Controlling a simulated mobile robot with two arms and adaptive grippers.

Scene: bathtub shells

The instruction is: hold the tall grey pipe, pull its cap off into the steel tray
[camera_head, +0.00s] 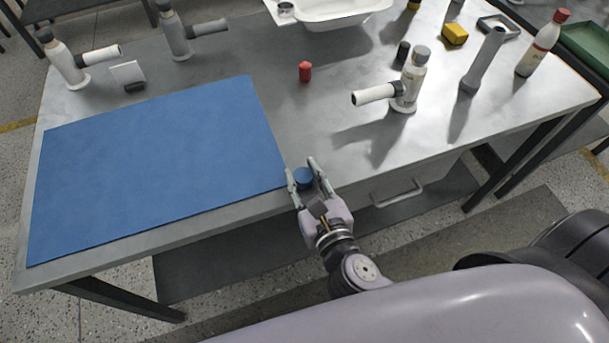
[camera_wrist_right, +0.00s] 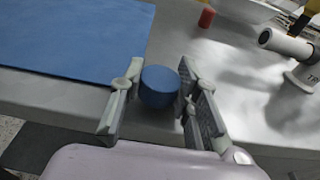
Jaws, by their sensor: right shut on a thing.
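A slim, tall grey pipe (camera_head: 483,62) with a flared foot stands upright toward the right of the table; I cannot make out a separate cap on it. Another grey upright piece (camera_head: 178,32) with a side branch stands at the back left. A small grey open-topped piece (camera_head: 498,26) lies at the back right; I cannot tell whether it is the steel tray. My right gripper (camera_head: 304,176) is at the front edge of the table, shut on a blue cylinder (camera_head: 303,179). The cylinder also shows between the fingers in the wrist view (camera_wrist_right: 159,87). My left gripper is not in view.
A blue mat (camera_head: 150,165) covers the table's left. A red cylinder (camera_head: 305,72), a white branched fitting (camera_head: 408,85), a yellow block (camera_head: 454,34) and a red-capped bottle (camera_head: 541,46) stand on the metal top. A white basin (camera_head: 335,15) is at the back. The front middle is clear.

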